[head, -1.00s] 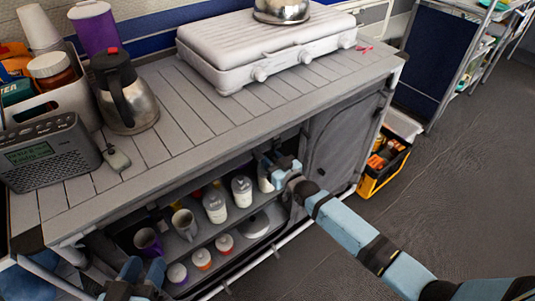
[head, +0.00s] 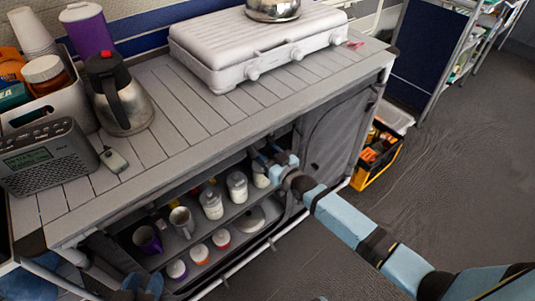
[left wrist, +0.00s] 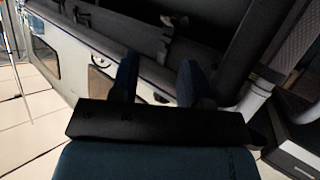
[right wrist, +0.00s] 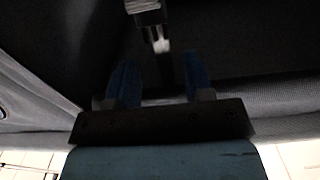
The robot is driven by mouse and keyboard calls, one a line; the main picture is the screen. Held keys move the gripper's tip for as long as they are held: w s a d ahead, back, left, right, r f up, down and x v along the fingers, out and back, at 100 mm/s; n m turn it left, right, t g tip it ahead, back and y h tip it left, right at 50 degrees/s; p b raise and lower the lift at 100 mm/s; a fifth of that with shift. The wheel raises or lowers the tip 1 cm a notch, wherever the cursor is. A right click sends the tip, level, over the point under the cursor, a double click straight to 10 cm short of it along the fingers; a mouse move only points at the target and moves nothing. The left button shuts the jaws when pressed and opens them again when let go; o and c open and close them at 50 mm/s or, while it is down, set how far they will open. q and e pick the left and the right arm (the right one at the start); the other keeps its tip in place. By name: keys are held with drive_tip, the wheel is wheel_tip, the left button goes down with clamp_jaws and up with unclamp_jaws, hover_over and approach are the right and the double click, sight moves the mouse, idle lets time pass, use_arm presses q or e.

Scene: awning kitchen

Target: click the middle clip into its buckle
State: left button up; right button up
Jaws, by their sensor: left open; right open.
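A grey clip or buckle end (right wrist: 148,10) with a pale tip hangs at the top middle of the right wrist view. It lies just beyond my right gripper (right wrist: 160,72), whose two fingers are open and apart from it. A dark strap runs down between them; the view is dim, and I cannot tell which half this is. In the head view my right gripper (head: 268,160) is at the cabinet's front opening, beside the rolled grey door. My left gripper (left wrist: 158,72) is open and empty; dark straps with small fittings (left wrist: 172,24) show beyond it.
The slatted counter (head: 200,115) overhangs the shelves, which hold several jars and mugs (head: 182,222). A stove (head: 255,50), kettle jug (head: 118,95) and radio (head: 48,155) stand on top. A yellow crate (head: 375,160) is right of the cabinet. The floor at right is clear.

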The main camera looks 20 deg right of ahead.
drive_tip(key=p+v, duration=0.2)
drive_tip(key=v, duration=1.1)
drive_tip(key=shift+s+p, duration=0.35)
drive_tip(key=shift+p, duration=0.05)
drive_tip(key=shift+d+r, duration=0.1)
